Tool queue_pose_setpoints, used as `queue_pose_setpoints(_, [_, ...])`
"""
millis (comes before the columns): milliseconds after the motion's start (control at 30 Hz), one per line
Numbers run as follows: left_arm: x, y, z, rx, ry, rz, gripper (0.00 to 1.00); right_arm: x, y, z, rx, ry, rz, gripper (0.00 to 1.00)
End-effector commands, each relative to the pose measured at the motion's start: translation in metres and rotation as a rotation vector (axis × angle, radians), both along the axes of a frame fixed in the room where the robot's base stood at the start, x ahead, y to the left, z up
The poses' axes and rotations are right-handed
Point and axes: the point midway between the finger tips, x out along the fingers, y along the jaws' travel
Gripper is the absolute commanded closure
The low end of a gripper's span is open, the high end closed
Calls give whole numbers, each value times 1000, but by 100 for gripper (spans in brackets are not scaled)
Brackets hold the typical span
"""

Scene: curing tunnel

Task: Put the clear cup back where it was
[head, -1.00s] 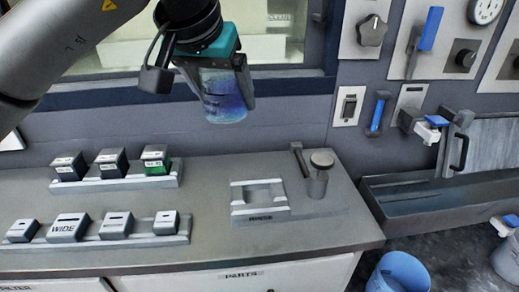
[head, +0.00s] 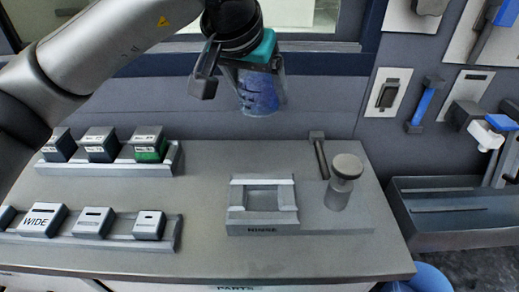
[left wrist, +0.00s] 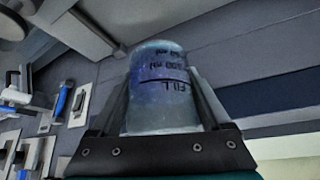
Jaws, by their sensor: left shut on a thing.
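The clear cup (head: 258,95) is see-through with a blue tint and hangs in the air above the back of the counter. My left gripper (head: 262,84) is shut on it. In the left wrist view the cup (left wrist: 158,88) sits between the two fingers (left wrist: 160,105) and shows dark lettering with a "FILL" line. Below and in front of the cup, a square holder (head: 262,216) labelled RINSE stands on the counter with an empty-looking opening. The cup is well above this holder and apart from it. My right gripper is not in view.
A round-topped post (head: 341,182) and a dark lever (head: 319,155) stand right of the holder. Labelled blocks sit in a back rack (head: 110,169) and a front rack (head: 115,242) at left. A grey trough (head: 455,210) lies right. Bare counter (head: 205,190) separates racks and holder.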

Motion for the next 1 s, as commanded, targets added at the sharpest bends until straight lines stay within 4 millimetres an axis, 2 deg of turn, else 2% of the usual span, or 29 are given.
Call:
queue_pose_setpoints(33, [-1, 0, -13, 0, 1, -1, 97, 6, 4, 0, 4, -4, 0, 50])
queue_pose_setpoints(100, [0, 0, -28, -1, 2, 0, 97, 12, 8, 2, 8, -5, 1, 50])
queue_pose_setpoints(333, [-1, 0, -69, -1, 1, 0, 97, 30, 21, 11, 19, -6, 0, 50])
queue_pose_setpoints(633, [0, 0, -89, -1, -2, 1, 97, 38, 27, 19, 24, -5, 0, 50])
queue_pose_setpoints(900, [0, 0, -120, -1, -1, 1, 97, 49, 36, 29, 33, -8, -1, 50])
queue_pose_setpoints(1000, [0, 0, -123, -2, -2, -1, 97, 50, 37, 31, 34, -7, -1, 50])
